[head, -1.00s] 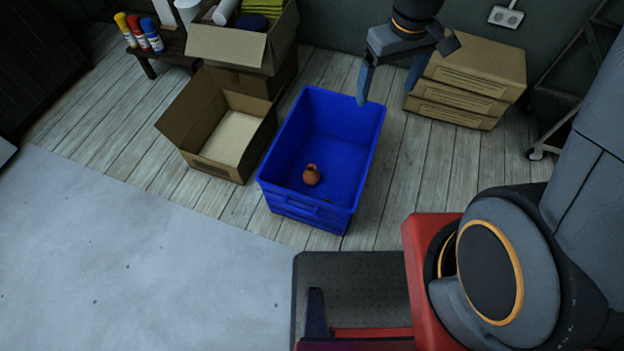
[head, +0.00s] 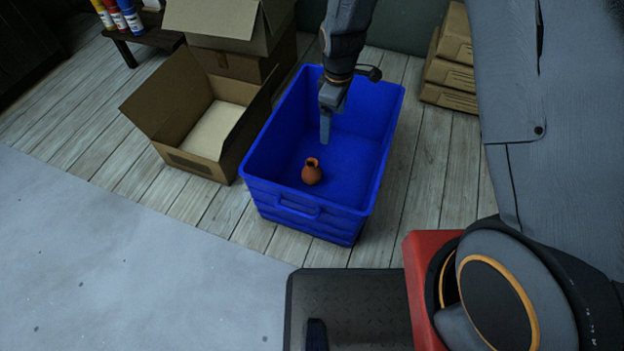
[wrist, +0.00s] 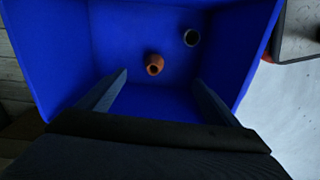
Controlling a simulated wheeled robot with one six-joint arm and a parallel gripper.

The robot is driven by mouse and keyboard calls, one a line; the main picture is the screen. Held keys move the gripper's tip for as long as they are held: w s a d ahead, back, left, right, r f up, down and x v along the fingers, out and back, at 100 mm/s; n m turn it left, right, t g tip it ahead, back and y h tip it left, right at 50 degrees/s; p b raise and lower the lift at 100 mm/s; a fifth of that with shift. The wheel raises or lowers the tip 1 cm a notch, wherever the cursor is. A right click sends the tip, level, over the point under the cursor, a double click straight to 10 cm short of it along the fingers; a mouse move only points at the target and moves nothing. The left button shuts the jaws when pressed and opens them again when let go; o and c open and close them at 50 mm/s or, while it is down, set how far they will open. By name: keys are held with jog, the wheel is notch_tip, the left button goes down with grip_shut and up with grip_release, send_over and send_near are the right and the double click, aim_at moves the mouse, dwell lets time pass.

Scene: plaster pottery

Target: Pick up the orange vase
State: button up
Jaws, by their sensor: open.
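The orange vase (head: 312,174) stands on the floor of the blue crate (head: 268,190), toward its near side, with its mouth up. In the wrist view the vase (wrist: 154,65) lies ahead of the fingers and a little above the middle of the gap. My gripper (head: 326,138) points down over the crate, above and slightly beyond the vase. In the wrist view my gripper (wrist: 160,95) is open with nothing between its fingers. The head view shows the fingers nearly in line, so their gap is hidden there.
An open cardboard box (head: 178,155) stands close left of the crate. Stacked boxes (head: 447,75) stand at the back right. The crate walls surround the vase.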

aim_at(312, 163)
jog(key=w+a+f+n+b, duration=0.1)
jog(key=f+b, duration=0.3)
jog(key=f, duration=0.4)
jog(key=w+a+f+n+b, duration=0.2)
jog(key=f+b, duration=0.2)
jog(key=f, duration=0.5)
jog(key=w+a+f+n+b, duration=0.1)
jog(key=f+b, duration=0.3)
jog(key=f, duration=0.4)
jog(key=shift+w+a+f+n+b, duration=0.15)
jog(key=shift+w+a+n, duration=0.1)
jog(key=shift+a, duration=0.2)
jog(key=shift+w+a+n+b, duration=0.15)
jog(key=shift+a+n, duration=0.1)
jog(key=shift+a, duration=0.15)
jog(key=shift+w+a+f+b, duration=0.1)
jog(key=shift+f+b, duration=1.15)
jog(key=shift+f, duration=0.85)
jog(key=shift+a+f+b, duration=0.1)
jog(key=shift+f+b, duration=1.1)
jog(key=shift+f, duration=0.85)
jog(key=c, duration=1.3)
jog(key=shift+r, duration=0.1)
jog(key=shift+c, duration=0.2)
